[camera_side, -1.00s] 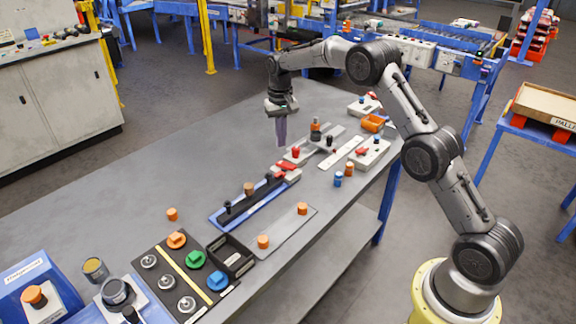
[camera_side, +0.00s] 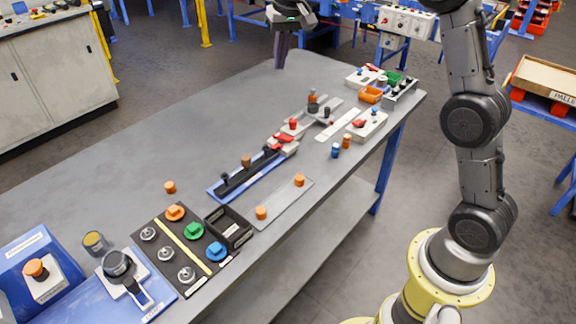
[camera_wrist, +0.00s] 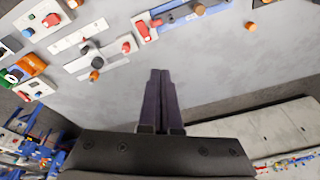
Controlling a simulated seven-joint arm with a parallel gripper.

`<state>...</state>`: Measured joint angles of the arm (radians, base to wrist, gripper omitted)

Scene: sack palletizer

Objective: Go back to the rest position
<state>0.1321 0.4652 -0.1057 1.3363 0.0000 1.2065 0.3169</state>
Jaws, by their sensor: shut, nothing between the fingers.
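My gripper (camera_side: 283,50) hangs above the far end of the grey table (camera_side: 130,165), at the top of the side view, with its fingers pointing down. In the wrist view its two dark purple fingers (camera_wrist: 160,95) lie side by side, shut and empty. Bare table surface shows beyond the fingertips. The upper part of my arm is cut off by the top edge of the side view.
A blue-based fixture (camera_side: 245,175), a black tray (camera_side: 228,228), a black board with coloured knobs (camera_side: 208,262) and orange pegs (camera_side: 299,180) stand on the table. An orange bin (camera_side: 371,95) is at the far right. The table's left half is mostly clear.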

